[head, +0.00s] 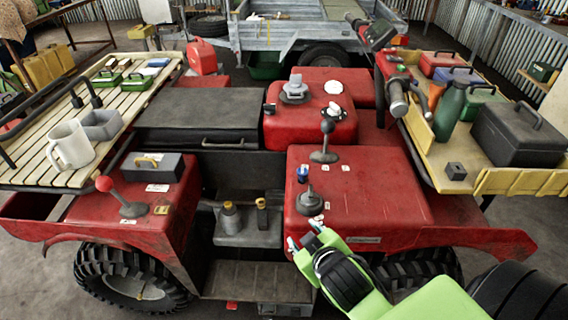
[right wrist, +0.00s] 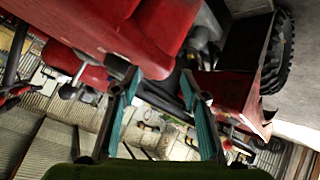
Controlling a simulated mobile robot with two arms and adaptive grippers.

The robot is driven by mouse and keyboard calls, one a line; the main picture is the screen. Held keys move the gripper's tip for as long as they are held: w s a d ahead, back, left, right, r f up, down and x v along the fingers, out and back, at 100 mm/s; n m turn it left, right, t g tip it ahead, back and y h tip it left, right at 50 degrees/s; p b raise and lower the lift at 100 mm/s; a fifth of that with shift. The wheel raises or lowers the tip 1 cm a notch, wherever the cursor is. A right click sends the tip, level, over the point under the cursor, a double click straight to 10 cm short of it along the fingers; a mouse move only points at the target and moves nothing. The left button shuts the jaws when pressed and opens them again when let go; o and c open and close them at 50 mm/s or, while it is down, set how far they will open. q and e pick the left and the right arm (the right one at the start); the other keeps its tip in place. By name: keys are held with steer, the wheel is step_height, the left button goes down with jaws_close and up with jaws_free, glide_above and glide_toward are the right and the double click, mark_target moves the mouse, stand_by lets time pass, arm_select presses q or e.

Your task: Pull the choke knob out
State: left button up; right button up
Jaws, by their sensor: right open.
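My right gripper (head: 312,240) is at the front edge of the red body panel (head: 375,190), just below a dark grey knob (head: 309,203) on that panel. A small blue-topped knob (head: 302,174) stands just behind it, and a black-knobbed lever (head: 326,138) further back. I cannot tell for sure which of these is the choke knob. In the right wrist view the right gripper (right wrist: 160,78) has its two teal fingers apart with nothing held between them; red bodywork (right wrist: 135,30) fills the top. My left gripper is not in view.
A red-balled lever (head: 104,183) stands on the left fender. The left rack (head: 30,165) holds a white mug (head: 70,145); the right rack (head: 510,182) holds a green bottle (head: 450,110) and a black box (head: 518,135). Handlebars (head: 397,95) rise beside the right rack.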

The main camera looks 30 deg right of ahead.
steer(key=w+r+n+t, duration=0.3)
steer(key=w+r+t, duration=0.25)
steer(key=r, duration=0.45)
steer(key=w+r+n+t, duration=0.35)
steer(key=w+r, duration=0.25)
steer(key=r, duration=0.5)
steer(key=w+a+r+n+g+y, duration=0.15)
steer(key=a+r+n+y, duration=0.35)
steer(key=a+n+y, duration=0.5)
steer(key=a+r+n+g+y, duration=0.2)
steer(key=a+r+n+y, duration=0.35)
steer(key=n, duration=0.75)
steer(key=n+g+h, duration=0.6)
steer(key=g+h, duration=0.5)
steer(key=h, duration=0.1)
glide_toward(303, 171)
steer(key=p+x, duration=0.2)
steer(key=x, duration=0.6)
steer(key=shift+w+f, duration=0.15)
